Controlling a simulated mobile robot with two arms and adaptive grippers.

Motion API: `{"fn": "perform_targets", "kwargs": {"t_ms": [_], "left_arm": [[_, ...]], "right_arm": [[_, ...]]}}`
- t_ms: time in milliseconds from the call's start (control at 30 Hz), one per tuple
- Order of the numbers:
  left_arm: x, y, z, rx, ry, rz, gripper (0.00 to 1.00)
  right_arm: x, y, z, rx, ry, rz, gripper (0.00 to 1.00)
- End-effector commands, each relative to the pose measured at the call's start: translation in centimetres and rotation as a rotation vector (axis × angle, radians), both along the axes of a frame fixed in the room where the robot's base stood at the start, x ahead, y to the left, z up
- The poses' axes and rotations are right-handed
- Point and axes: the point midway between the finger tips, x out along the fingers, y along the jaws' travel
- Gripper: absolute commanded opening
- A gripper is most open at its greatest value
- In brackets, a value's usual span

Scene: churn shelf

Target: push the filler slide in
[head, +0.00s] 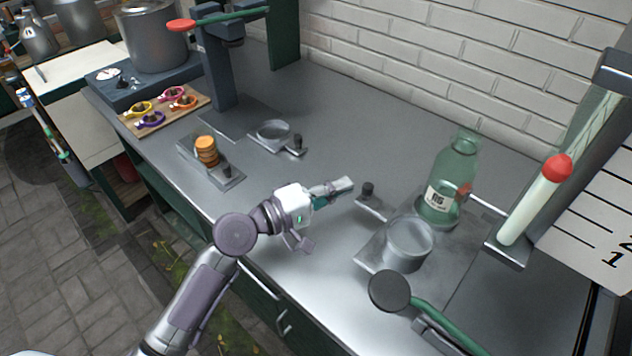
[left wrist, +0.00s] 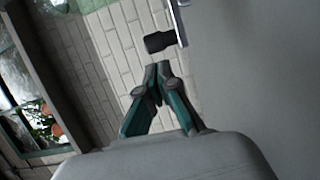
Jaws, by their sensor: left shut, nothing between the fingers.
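The filler slide (head: 373,208) appears to be the small metal plate with an upright black knob (head: 368,188), right of centre on the steel counter. Its inner end reaches toward the round metal cup (head: 408,243) and the green bottle (head: 444,180). My left gripper (head: 346,185) is shut and empty, just left of the knob, with a small gap apparent. In the left wrist view, the shut fingertips (left wrist: 160,66) point at a dark knob (left wrist: 158,42) on a metal edge. Whether they touch it I cannot tell. My right gripper is not in view.
A green lever with a black disc (head: 389,291) stands in front of the cup. A red-tipped tube (head: 535,207) rises at the right. Another slide with a round dish (head: 273,134) and a plate with orange discs (head: 206,151) lie left. The counter between is clear.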

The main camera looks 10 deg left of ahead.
Motion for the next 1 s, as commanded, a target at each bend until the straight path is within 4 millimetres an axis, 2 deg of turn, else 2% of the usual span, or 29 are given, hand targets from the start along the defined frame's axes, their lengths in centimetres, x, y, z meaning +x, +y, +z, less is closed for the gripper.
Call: {"fn": "perform_targets", "kwargs": {"t_ms": [133,600,667,1000], "left_arm": [[-0.2,-1.1,0.0,0.0,0.0,0.0,0.0],[-0.6,-1.8,0.1,0.0,0.001,0.0,0.0],[-1.2,-2.8,0.2,-0.002,0.005,-0.002,0.0],[-6.5,-10.7,0.4,-0.004,0.006,-0.002,0.0]], "right_arm": [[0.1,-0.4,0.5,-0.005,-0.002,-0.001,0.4],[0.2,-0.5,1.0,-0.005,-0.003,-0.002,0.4],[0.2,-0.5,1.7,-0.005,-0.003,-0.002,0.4],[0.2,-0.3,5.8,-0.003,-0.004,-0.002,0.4]]}}
